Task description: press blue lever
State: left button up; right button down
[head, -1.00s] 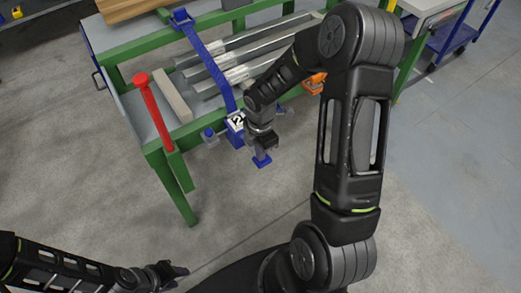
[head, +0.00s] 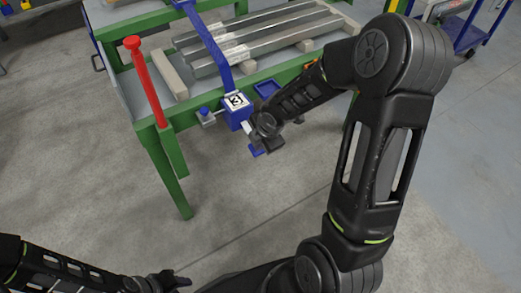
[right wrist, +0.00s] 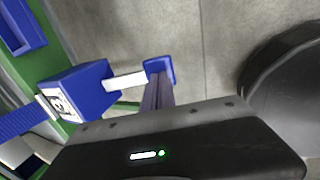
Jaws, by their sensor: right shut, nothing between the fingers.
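The blue lever's box (head: 236,116) with a white marked label sits at the green table's front edge; it also shows in the right wrist view (right wrist: 82,88). A short white bar (right wrist: 125,82) runs from the box to a blue end pad (right wrist: 166,68). In the head view the pad (head: 256,151) is partly hidden by my right gripper (head: 268,143). In the right wrist view my right gripper's shut, empty fingers (right wrist: 157,88) overlap the pad; I cannot tell whether they touch it. My left gripper (head: 180,281) is low at the left, away from the table, its jaws unclear.
A red post (head: 146,82) stands at the table's left corner. Metal bars (head: 255,37) lie on wooden blocks on the green-framed table (head: 170,190). A blue strap-like arm (head: 208,42) rises behind the box. A small blue-topped knob (head: 204,112) is left of the box. The floor in front is clear.

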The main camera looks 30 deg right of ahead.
jog(key=shift+f+b, duration=0.35)
jog(key=shift+f, duration=0.5)
pick_arm(q)
jog(key=shift+f, duration=0.75)
pick_arm(e)
jog(key=shift+f, duration=0.15)
jog(key=shift+s+f, duration=0.1)
pick_arm(q)
jog(key=shift+s, duration=0.1)
